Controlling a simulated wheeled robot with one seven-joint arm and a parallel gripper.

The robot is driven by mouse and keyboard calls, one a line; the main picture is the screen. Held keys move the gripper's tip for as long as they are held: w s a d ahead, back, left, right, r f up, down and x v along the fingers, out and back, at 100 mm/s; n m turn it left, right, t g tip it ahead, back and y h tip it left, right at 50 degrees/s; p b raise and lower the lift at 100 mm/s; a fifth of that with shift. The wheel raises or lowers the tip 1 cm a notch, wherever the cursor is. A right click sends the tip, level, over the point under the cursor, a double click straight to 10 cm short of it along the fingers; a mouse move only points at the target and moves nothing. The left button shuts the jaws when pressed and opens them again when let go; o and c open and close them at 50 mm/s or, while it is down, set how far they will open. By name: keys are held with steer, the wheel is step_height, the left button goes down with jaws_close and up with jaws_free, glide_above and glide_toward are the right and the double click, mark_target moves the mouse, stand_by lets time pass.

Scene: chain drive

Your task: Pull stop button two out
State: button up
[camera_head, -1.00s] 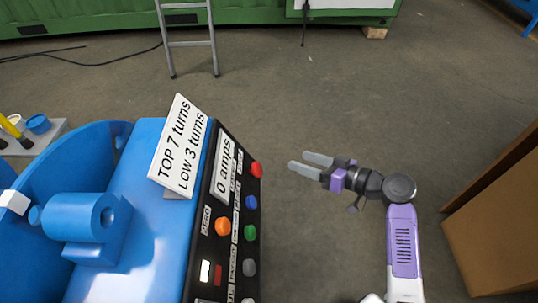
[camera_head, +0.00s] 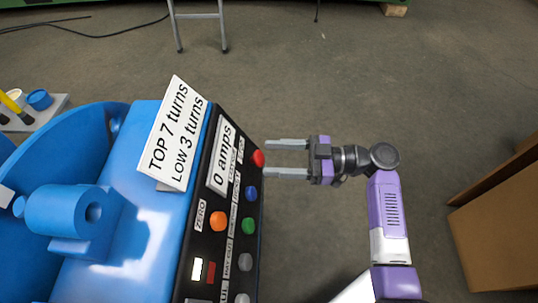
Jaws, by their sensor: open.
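The control panel (camera_head: 219,250) is a black sloped face on the blue machine. A red button (camera_head: 258,158) sits at its upper right edge, above a blue button (camera_head: 251,193) and a green button (camera_head: 248,226). I cannot read a label that names stop button two. My gripper (camera_head: 268,159) is open and points left at the red button. One finger lies above the button in the picture and one below it, with the tips close to it. I cannot tell whether they touch it or how their height compares.
A white sign (camera_head: 174,135) stands up on the blue machine (camera_head: 130,240) left of the panel. An orange button (camera_head: 218,221) and grey buttons (camera_head: 245,262) are lower on the panel. A brown box (camera_head: 500,225) stands at the right. The floor beyond my gripper is clear.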

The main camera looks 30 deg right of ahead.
steer(key=shift+x, duration=0.95)
steer(key=shift+c, duration=0.5)
jaws_close()
